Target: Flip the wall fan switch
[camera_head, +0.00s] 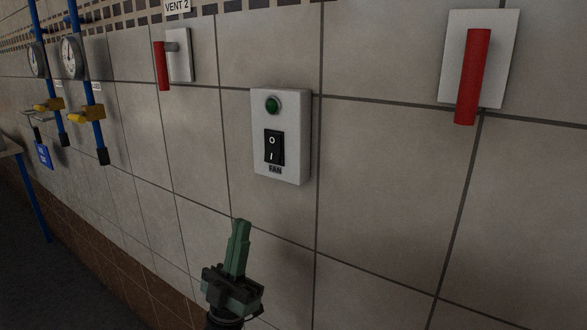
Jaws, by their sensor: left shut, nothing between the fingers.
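The wall fan switch is a black rocker (273,148) marked O at the top and I at the bottom. It sits in a white box (294,112) labelled FAN on the tiled wall, with a dark green round lamp (272,105) above the rocker. My left gripper (241,224) is below and a little left of the box, pointing up, with its green fingers shut and empty. It is apart from the box. My right gripper is not in view.
A red lever on a white plate (496,75) is at the upper right. Another red lever (163,66) is under the VENT 2 sign (177,6). Blue pipes with yellow valve handles (87,114) and gauges (71,57) are at the left. The wall around the box is bare.

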